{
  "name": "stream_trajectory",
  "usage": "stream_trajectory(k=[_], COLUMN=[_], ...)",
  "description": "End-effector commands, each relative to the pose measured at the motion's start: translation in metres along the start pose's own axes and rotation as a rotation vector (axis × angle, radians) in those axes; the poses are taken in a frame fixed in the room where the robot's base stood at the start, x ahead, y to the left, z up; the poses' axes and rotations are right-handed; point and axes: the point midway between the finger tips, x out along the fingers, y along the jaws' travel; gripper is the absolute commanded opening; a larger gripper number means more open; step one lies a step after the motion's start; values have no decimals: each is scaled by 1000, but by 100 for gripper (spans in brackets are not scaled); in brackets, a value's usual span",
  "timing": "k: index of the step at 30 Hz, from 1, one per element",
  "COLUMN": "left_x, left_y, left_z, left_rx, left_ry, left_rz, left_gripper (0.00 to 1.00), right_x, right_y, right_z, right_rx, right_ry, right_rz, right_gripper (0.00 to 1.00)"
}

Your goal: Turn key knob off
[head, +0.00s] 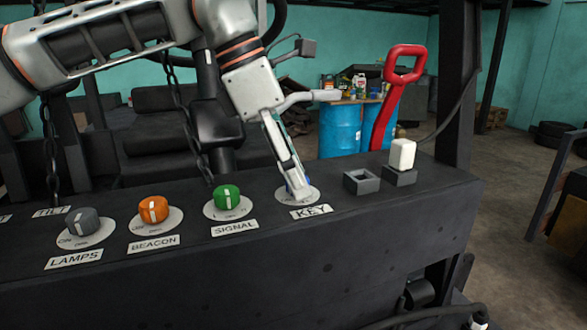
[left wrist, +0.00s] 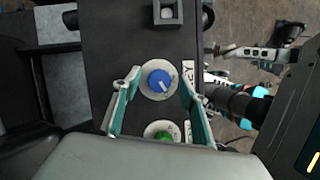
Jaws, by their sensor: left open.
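The key knob is blue with a white pointer line and sits on a round pale plate; in the left wrist view the key knob (left wrist: 159,80) lies between my fingers. In the head view its KEY label (head: 311,211) shows, but my fingers hide most of the knob. My left gripper (head: 292,187) reaches down over it. In the left wrist view my left gripper (left wrist: 157,97) is open, one finger on each side of the knob, with gaps visible. The position marks on the plate are not readable. Parts that look like my right arm show at the right of the left wrist view.
On the same black panel are the green SIGNAL knob (head: 227,197), orange BEACON knob (head: 153,210) and grey LAMPS knob (head: 83,222). Right of the key are an empty square socket (head: 361,182) and a white rocker (head: 402,155). A red lever (head: 393,100) stands behind.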

Motion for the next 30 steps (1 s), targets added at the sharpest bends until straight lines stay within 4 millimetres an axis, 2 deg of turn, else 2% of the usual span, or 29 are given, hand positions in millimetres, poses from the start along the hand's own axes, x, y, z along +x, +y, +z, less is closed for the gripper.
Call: stream_trajectory(k=[5,9,10,20,30], left_x=[0,0,0,0,2], left_y=[0,0,0,0,-1], left_z=[0,0,0,0,-1], left_rx=[0,0,0,-24,-207], left_ry=[0,0,0,0,-1], left_rz=[0,1,1,12,91], left_gripper=[43,6,4,4,4], right_x=[1,1,1,3,11], right_y=[2,2,2,-2,-15], right_z=[-1,-1,-1,0,-8], right_rx=[0,1,1,7,3], right_ry=[2,2,2,4,50], right_rz=[3,3,3,0,-23], right_gripper=[40,40,40,40,40])
